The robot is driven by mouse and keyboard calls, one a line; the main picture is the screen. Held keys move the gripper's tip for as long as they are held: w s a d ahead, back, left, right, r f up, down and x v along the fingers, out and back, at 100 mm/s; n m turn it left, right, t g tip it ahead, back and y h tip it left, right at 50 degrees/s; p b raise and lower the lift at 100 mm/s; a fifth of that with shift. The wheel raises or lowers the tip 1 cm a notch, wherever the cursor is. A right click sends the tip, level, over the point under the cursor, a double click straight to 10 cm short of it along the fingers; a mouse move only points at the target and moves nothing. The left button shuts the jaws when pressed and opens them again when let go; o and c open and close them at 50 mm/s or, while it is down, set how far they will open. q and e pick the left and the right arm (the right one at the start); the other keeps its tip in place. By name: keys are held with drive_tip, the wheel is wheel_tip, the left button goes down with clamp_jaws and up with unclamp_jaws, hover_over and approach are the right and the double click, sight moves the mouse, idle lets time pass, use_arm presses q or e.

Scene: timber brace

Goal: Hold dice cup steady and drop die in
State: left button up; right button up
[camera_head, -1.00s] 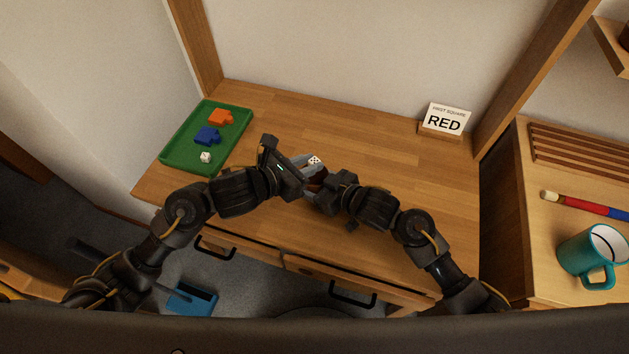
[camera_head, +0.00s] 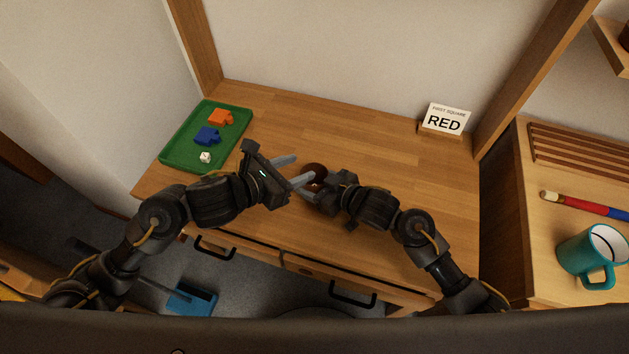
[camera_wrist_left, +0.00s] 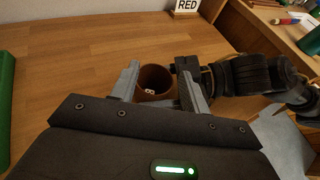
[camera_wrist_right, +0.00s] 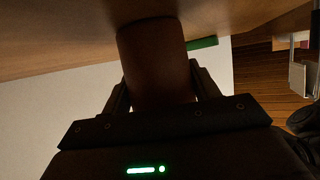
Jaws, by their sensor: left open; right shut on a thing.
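The brown dice cup (camera_head: 318,170) is over the middle of the desk, its mouth facing up. My right gripper (camera_head: 324,189) is shut on its sides; the right wrist view shows the cup (camera_wrist_right: 155,65) between the fingers. My left gripper (camera_head: 295,169) is open and empty, beside and above the cup. The left wrist view shows the cup (camera_wrist_left: 155,77) between its spread fingers, with a white die (camera_wrist_left: 150,92) inside the cup. In the head view the die inside is hidden.
A green tray (camera_head: 178,161) at the desk's left holds an orange piece (camera_head: 220,117), a blue piece (camera_head: 207,136) and another white die (camera_head: 206,157). A card reading RED (camera_head: 444,119) stands at the back right. A teal mug (camera_head: 580,258) is on the right-hand surface.

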use_arm(q)
drive_tip(key=v, duration=0.8)
use_arm(e)
drive_tip(key=o, duration=1.1)
use_arm(q)
drive_tip(key=shift+d, duration=0.1)
use_arm(e)
drive_tip(key=v, duration=1.2)
use_arm(q)
drive_tip(key=shift+w, duration=0.1)
